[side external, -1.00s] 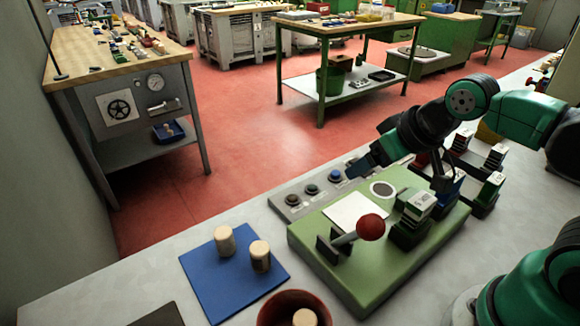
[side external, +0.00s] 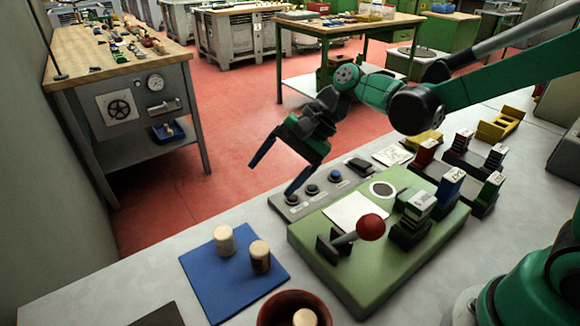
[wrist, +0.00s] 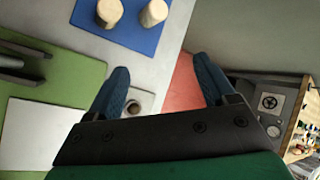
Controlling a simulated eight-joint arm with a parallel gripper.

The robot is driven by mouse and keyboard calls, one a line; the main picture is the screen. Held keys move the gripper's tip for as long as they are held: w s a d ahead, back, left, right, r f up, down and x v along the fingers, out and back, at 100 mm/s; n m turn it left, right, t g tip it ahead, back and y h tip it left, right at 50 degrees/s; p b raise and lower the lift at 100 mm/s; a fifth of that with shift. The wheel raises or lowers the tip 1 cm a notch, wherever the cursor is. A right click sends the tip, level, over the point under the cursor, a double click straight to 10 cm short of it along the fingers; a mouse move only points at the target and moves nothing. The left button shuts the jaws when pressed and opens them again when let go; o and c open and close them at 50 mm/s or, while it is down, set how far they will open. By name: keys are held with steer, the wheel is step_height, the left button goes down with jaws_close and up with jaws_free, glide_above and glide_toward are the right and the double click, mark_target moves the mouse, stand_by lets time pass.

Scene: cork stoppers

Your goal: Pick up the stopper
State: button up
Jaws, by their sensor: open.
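Two cork stoppers stand upright on a blue mat (side external: 205,285) at the front left of the table. The left stopper (side external: 224,240) is plain and pale; the right stopper (side external: 260,257) has a darker side. A third stopper (side external: 305,318) sits in a dark red bowl (side external: 275,308) at the bottom edge. My gripper (side external: 274,180) is open and empty, in the air behind the mat, with its blue fingers spread wide. In the wrist view my fingers (wrist: 163,82) are apart with nothing between them. The two stoppers on the blue mat (wrist: 121,40) show at its top edge.
A green board (side external: 400,275) with a red-knobbed lever (side external: 370,227) and stacked blocks lies right of the mat. A grey button strip (side external: 318,190) lies behind the board. A dark flat item (side external: 160,316) lies at the front left. The table between mat and strip is clear.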

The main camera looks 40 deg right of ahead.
mark_target(229, 227)
steer(key=a+f+m+g+y, duration=0.1)
steer(key=a+f+m+y, duration=0.1)
steer(key=w+a+f+m+g+y, duration=0.1)
steer(key=a+f+m+y, duration=0.1)
steer(key=f, duration=0.1)
steer(key=a+f+m+g+y, duration=0.1)
steer(key=a+f+g, duration=0.1)
steer(key=shift+w+a+f+m+y, duration=0.2)
steer(key=shift+w+f+m+y, duration=0.05)
steer(key=shift+w+m+y, duration=0.15)
steer(key=shift+s+a+f, duration=0.15)
steer(key=shift+a+f, duration=0.1)
steer(key=shift+f, duration=0.1)
steer(key=shift+x, duration=2.7)
steer(key=shift+r, duration=0.15)
jaws_close()
